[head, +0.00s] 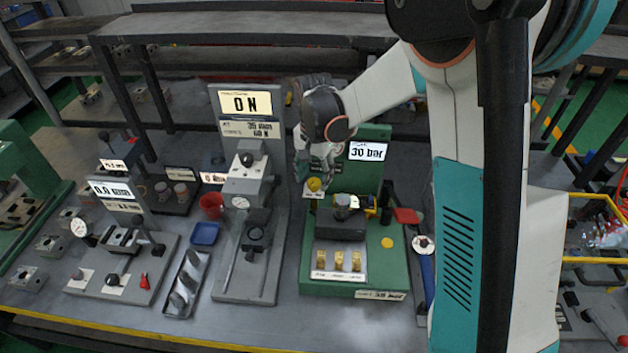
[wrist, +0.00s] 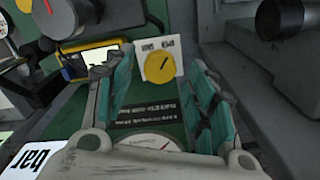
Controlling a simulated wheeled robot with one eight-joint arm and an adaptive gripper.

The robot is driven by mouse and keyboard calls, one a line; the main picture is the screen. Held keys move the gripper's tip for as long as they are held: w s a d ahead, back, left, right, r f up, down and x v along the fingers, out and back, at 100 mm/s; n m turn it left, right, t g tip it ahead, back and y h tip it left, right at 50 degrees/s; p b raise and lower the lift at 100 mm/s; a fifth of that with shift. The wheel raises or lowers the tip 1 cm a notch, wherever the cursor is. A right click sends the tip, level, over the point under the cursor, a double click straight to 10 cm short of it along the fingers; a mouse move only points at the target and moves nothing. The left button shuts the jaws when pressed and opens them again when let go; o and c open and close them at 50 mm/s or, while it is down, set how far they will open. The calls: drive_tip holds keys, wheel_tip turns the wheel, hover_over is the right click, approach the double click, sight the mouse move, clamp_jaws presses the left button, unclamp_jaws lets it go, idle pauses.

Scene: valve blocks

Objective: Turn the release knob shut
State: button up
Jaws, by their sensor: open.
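A round yellow knob (head: 314,184) stands at the left rear of the green valve block (head: 382,265); I take it to be the release knob. In the wrist view the yellow knob (wrist: 160,67) sits on a white plate (wrist: 150,47) with small labels I cannot read. A dark pointer line on its face slants up to the right. My gripper (head: 309,172) is over the knob. In the wrist view its two teal-padded fingers are spread, one on each side of the knob, with visible gaps. Nothing is held between them.
A grey block with an ON sign (head: 246,103) stands close on the left. A 30 bar display (head: 368,151) is behind on the green panel. A red lever (head: 405,215) and brass pieces (head: 338,261) are nearby. A blue tray (head: 205,234) lies farther left.

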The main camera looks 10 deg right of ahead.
drive_tip(key=shift+f, duration=0.7)
drive_tip(key=c, duration=1.1)
drive_tip(key=shift+o, duration=0.2)
